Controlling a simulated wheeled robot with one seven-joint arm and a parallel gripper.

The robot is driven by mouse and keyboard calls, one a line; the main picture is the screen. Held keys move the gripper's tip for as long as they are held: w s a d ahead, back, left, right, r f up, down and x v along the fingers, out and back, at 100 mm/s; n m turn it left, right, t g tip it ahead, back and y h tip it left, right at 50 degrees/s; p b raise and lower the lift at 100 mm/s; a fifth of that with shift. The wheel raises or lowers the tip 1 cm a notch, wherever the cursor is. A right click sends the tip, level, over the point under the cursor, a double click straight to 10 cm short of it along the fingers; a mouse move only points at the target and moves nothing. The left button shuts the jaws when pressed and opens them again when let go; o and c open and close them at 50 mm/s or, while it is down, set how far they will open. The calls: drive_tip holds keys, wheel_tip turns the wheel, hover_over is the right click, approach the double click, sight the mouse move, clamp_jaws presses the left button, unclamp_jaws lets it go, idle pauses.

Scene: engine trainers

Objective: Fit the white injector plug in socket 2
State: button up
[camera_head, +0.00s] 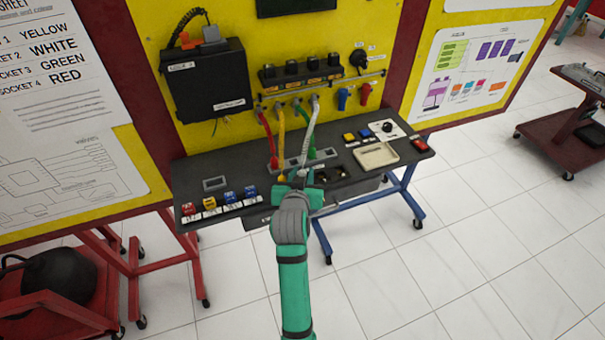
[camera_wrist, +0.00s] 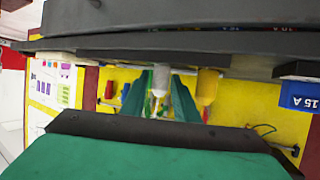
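The white injector plug (camera_wrist: 160,78) shows in the wrist view between the two green fingers of my gripper (camera_wrist: 160,92), which press close on both sides of it. Its far end meets the dark edge of the bench top, and I cannot tell whether it is seated in a socket. The yellow plug (camera_wrist: 207,86) stands beside it. In the head view my gripper (camera_head: 301,178) is over the front of the grey socket block (camera_head: 291,163), hiding the white plug's tip and the socket. The white cable (camera_head: 309,128) runs up from there to the panel.
Red (camera_head: 268,135), yellow (camera_head: 281,130) and green (camera_head: 312,140) cables hang close around my gripper. Fuses (camera_head: 209,204) line the front left of the bench, and a beige tray (camera_head: 376,156) lies on the right. A worksheet (camera_head: 50,60) lists socket 2 as white.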

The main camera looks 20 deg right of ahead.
drive_tip(key=shift+r+v, duration=0.2)
drive_tip(key=shift+v, duration=1.05)
drive_tip(key=shift+r+v, duration=0.25)
drive_tip(key=shift+v, duration=0.95)
drive_tip(key=shift+w, duration=0.2)
drive_tip(key=shift+r, duration=2.55)
drive_tip(key=o, duration=0.5)
drive_tip(key=shift+o, duration=0.2)
